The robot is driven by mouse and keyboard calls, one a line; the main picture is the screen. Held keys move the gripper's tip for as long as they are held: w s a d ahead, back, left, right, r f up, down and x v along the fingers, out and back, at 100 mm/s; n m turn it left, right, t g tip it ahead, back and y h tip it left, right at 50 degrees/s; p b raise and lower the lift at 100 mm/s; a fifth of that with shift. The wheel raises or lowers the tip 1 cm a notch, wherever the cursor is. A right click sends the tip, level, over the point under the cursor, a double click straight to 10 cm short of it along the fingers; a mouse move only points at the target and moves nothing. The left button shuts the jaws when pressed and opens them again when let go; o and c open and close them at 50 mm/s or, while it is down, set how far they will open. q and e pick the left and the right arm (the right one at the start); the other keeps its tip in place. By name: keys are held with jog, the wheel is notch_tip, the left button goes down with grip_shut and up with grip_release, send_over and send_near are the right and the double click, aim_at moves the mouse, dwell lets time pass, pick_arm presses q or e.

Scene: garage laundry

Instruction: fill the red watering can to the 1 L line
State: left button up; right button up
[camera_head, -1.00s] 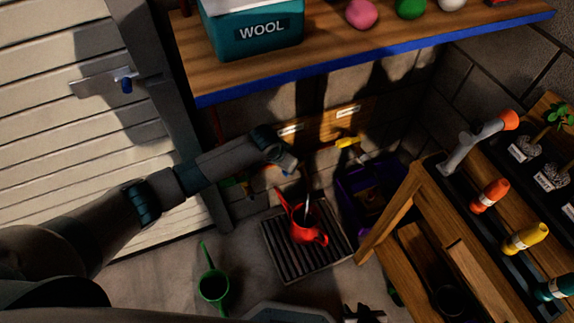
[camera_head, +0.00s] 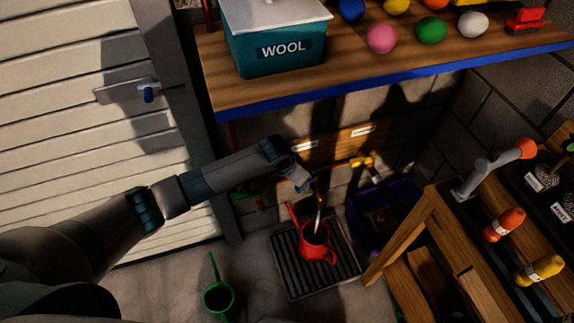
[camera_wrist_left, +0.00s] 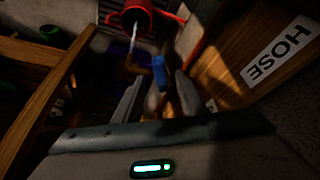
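The red watering can (camera_head: 315,243) stands on a dark slatted floor grate (camera_head: 288,278), and its upper part shows at the top of the left wrist view (camera_wrist_left: 137,14). A thin pale stream, which looks like running water, falls into the can from above. My left gripper (camera_head: 301,178) is at the wall above the can, beside a blue piece that looks like a tap handle (camera_wrist_left: 160,72). In the dark left wrist view the blue piece lies near the fingertips; whether they grip it is unclear. The 1 L line and water level are not readable. My right gripper is out of view.
A green watering can (camera_head: 218,298) stands on the floor left of the grate. A yellow tap (camera_head: 363,161) is on the wall to the right, above a purple crate (camera_head: 372,236). A wooden bench (camera_head: 405,235) stands at right; a blue-edged shelf (camera_head: 420,73) overhangs the area.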

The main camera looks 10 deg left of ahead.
pick_arm(q)
jog(key=v, duration=1.4)
jog(key=shift+d, duration=0.1)
